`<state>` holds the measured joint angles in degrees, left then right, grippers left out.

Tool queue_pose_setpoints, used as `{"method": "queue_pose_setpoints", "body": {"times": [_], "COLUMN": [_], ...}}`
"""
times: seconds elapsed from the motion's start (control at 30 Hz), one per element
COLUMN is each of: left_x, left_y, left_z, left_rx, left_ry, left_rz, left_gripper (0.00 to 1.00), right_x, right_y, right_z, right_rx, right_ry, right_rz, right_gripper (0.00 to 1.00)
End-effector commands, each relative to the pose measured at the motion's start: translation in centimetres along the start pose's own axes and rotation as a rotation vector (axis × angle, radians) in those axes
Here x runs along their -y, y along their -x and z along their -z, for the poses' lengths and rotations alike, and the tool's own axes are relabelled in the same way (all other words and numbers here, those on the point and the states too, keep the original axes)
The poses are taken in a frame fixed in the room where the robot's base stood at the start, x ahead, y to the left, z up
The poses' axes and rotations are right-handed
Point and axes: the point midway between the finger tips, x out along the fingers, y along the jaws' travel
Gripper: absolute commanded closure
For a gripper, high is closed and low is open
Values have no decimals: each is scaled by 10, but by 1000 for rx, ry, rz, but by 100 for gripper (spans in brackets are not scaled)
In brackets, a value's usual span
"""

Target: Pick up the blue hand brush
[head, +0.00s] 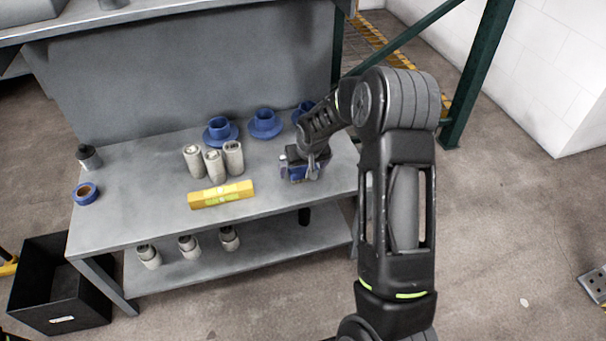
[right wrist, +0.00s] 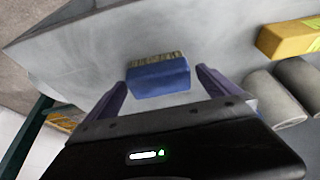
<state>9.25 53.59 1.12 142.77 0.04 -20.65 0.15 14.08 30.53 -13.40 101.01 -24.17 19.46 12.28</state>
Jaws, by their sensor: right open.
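The blue hand brush (right wrist: 158,80) lies on the grey table, with its tan bristles facing away from the gripper in the right wrist view. In the head view the blue hand brush (head: 297,172) is partly hidden by my right gripper (head: 303,172) above it. In the right wrist view my right gripper (right wrist: 160,88) is open, with one finger to each side of the brush and gaps between. My left gripper is not in view.
A yellow level (head: 221,194) and several grey cylinders (head: 214,163) stand left of the brush. Blue flanged parts (head: 264,123) sit behind. A tape roll (head: 85,193) and dark bottle (head: 88,157) are at the table's left. The table's front middle is clear.

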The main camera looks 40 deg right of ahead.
Motion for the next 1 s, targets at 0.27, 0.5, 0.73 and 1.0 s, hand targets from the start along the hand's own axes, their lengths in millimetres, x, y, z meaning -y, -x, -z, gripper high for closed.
{"method": "queue_pose_setpoints", "body": {"times": [0.27, 0.5, 0.73, 1.0], "left_x": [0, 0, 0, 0], "left_y": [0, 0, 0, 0], "left_z": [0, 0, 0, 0], "left_rx": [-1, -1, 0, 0], "left_ry": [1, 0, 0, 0], "left_rz": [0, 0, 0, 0], "left_gripper": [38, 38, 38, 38], "right_x": [0, 0, 0, 0], "right_y": [-2, -2, -2, -2], "right_z": [0, 0, 0, 0], "right_rx": [0, 0, 0, 0], "right_ry": [0, 0, 0, -1], "right_rz": [0, 0, 0, 0], "right_gripper": [0, 0, 9, 31]}}
